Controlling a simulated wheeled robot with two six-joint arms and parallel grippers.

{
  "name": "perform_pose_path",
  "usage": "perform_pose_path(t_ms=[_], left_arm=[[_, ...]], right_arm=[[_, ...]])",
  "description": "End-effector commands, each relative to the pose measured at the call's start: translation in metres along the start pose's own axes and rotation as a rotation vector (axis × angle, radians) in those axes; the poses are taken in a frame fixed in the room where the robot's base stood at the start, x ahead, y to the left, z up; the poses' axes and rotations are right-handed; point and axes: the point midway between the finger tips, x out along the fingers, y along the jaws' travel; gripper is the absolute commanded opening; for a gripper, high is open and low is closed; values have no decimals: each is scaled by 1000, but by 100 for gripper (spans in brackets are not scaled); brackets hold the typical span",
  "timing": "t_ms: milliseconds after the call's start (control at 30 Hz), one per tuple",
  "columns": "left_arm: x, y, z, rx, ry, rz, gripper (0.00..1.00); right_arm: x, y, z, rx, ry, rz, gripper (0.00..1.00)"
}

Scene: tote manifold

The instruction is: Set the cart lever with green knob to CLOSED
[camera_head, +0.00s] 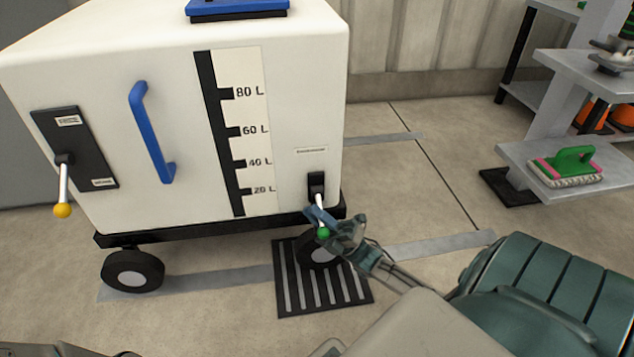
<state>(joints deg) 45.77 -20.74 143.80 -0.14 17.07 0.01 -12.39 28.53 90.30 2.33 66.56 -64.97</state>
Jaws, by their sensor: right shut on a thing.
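A white wheeled tote cart (110,70) stands at the left and centre. At its lower right corner is a small black lever mount (317,184) with a pale lever pointing down and slightly right. The lever's green knob (323,233) is at its lower end. My right gripper (325,222) comes in from the lower right and is shut on the lever near the green knob. Its fingers partly cover the lever. The small label (311,150) above the mount is too small to read. My left gripper is not in view.
Another lever with a yellow knob (62,210) hangs from a black plate at the cart's left. A blue handle (152,132) sticks out from the cart's face. A black floor grate (322,290) lies below my right gripper. A grey shelf (550,170) holding a green brush (570,163) stands right.

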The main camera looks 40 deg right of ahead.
Motion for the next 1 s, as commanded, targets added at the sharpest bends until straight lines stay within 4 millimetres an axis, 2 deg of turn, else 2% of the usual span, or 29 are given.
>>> perform_pose_path(t_ms=[67,100,200,567,667,1000], left_arm=[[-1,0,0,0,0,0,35],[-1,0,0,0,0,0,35],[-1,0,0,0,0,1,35],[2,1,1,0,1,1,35],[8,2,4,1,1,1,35],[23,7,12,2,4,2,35]], right_arm=[[-2,0,-8,-3,12,4,0],[-2,0,-8,-3,12,4,16],[-2,0,-8,-3,12,3,35],[-6,0,-4,-2,8,-2,35],[-18,0,-4,-2,7,-5,35],[-84,0,-6,-1,9,-3,35]])
